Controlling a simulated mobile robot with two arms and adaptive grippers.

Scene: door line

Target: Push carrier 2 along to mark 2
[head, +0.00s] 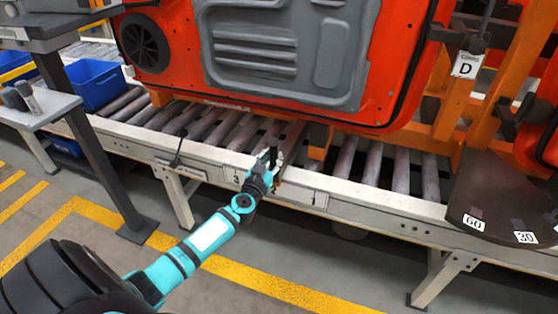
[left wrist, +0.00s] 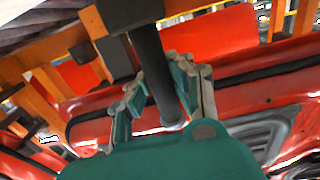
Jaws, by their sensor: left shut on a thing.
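A carrier with an orange frame (head: 455,108) bears a large red door panel (head: 386,95) with a grey inner plate, above the roller conveyor. A tag with the letter D (head: 467,65) hangs on its frame; no carrier number is readable. My left gripper (head: 272,158) is at the conveyor's near rail, below the panel. In the left wrist view, its fingers (left wrist: 160,92) are shut on a dark round bar (left wrist: 154,66). The rail bears a label 3 (head: 237,177) left of the gripper and a label 1 (head: 313,199) right of it. I see no mark 2. My right gripper is out of view.
The roller conveyor (head: 402,172) runs from upper left to lower right. A dark plate with labels 60 and 30 (head: 503,198) juts over its near rail at right. Blue bins (head: 95,82), a dark post (head: 91,140) and a small grey table (head: 42,108) are at left.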

